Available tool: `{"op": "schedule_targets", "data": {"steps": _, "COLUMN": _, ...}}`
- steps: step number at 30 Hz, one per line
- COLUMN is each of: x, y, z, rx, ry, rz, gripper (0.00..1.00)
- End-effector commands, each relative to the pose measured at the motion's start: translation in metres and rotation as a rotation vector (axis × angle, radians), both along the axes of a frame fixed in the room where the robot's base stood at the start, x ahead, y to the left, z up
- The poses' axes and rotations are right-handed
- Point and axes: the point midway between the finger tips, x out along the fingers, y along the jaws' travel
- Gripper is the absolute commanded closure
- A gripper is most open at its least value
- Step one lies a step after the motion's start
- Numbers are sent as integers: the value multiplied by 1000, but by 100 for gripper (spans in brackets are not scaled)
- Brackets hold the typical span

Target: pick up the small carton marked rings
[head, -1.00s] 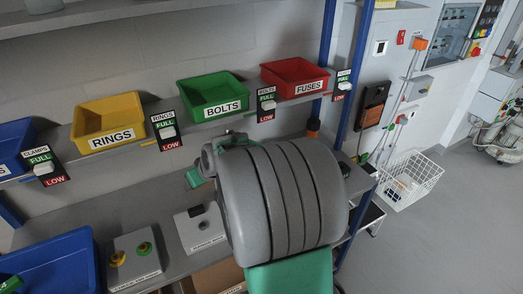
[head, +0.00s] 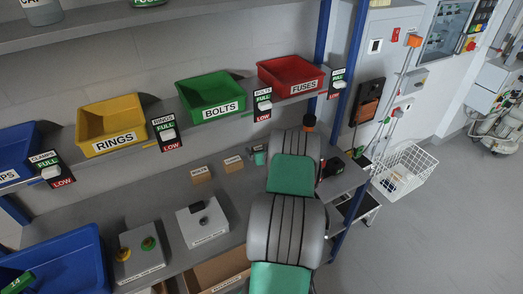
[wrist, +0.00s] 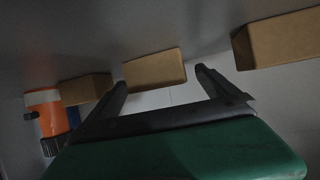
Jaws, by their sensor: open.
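Two small brown cartons stand on the lower bench in the head view, one at the left (head: 201,174) and one to its right (head: 233,164). Their white labels are too small to read, so I cannot tell which is marked rings. In the wrist view three plain brown cartons show: a left one (wrist: 86,88), a middle one (wrist: 155,69) and a right one (wrist: 279,40). No label shows there. My gripper (wrist: 160,80) is open, with the middle carton appearing between its fingertips and nothing held. My arm hides part of the bench in the head view.
An orange cylinder (wrist: 46,112) lies at the left of the wrist view. Two switch boxes (head: 140,252) (head: 203,221) sit on the bench. The yellow rings bin (head: 110,122) and the green bolts bin (head: 211,97) are on the shelf above.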

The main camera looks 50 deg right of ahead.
Motion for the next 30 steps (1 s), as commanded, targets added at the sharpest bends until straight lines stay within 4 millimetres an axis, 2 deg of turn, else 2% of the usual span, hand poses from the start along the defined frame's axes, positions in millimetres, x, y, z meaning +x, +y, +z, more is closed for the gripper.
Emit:
{"op": "schedule_targets", "data": {"steps": 6, "x": 25, "y": -13, "z": -10, "rx": 1, "ry": 0, "rz": 2, "gripper": 2}}
{"op": "schedule_targets", "data": {"steps": 14, "x": 28, "y": -16, "z": -12, "rx": 2, "ry": 0, "rz": 0, "gripper": 2}}
{"op": "schedule_targets", "data": {"steps": 30, "x": 28, "y": -15, "z": -12, "rx": 2, "ry": 0, "rz": 0, "gripper": 46}}
